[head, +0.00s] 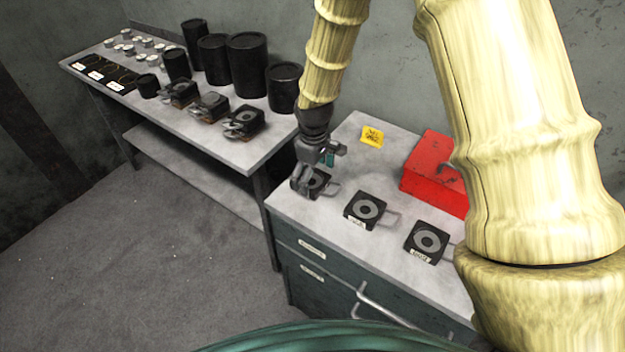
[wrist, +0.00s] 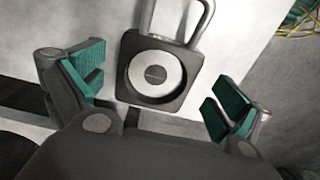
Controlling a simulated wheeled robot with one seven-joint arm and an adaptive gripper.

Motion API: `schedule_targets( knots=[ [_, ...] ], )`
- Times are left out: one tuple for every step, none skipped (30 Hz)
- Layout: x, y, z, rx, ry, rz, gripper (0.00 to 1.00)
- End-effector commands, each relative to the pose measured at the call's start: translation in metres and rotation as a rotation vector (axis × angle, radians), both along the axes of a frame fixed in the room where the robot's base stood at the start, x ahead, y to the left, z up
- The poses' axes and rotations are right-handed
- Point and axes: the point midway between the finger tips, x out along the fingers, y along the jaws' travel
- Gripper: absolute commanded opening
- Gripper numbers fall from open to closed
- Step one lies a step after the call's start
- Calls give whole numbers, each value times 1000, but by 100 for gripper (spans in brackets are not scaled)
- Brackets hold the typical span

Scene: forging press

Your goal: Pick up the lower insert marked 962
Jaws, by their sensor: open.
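Three dark square inserts with round grey faces and wire handles lie in a row on the cabinet top (head: 340,214). My gripper (head: 318,178) is over the farthest insert (head: 316,186) and partly hides it; no number on it can be read. In the wrist view this insert (wrist: 157,95) lies between and a little beyond my open gripper (wrist: 158,98), with its handle pointing up in the picture. The pads appear apart from it. The middle insert (head: 365,210) and the nearest insert (head: 427,242) carry small light labels, too small to read surely.
A red box (head: 432,168) stands behind the inserts, and a yellow note (head: 372,136) lies at the back of the top. A longer bench (head: 235,150) at the left holds black cylinders (head: 248,65), more handled blocks (head: 243,122) and small pieces.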

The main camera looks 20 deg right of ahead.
Motion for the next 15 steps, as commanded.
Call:
schedule_targets(
  knots=[
    [1, 0, -5, 0, 1, 0, 100],
    [1, 0, -7, 0, 1, 0, 100],
    [2, 0, -10, 0, 2, 1, 100],
    [2, 1, -12, 0, 2, 1, 100],
    [2, 1, -13, 0, 2, 1, 100],
    [2, 1, -14, 0, 2, 1, 100],
    [2, 1, -15, 0, 2, 1, 100],
    [2, 1, -15, 0, 1, 1, 100],
    [2, 1, -16, 0, 1, 1, 100],
    [2, 1, -16, 0, 1, 1, 100],
    [2, 1, -16, 0, 1, 1, 100],
    [2, 1, -15, -1, 1, 1, 100],
    [2, 1, -15, -1, 1, 1, 100],
    [2, 1, -15, -1, 1, 0, 100],
    [2, 1, -15, -1, 1, 1, 95]
  ],
)
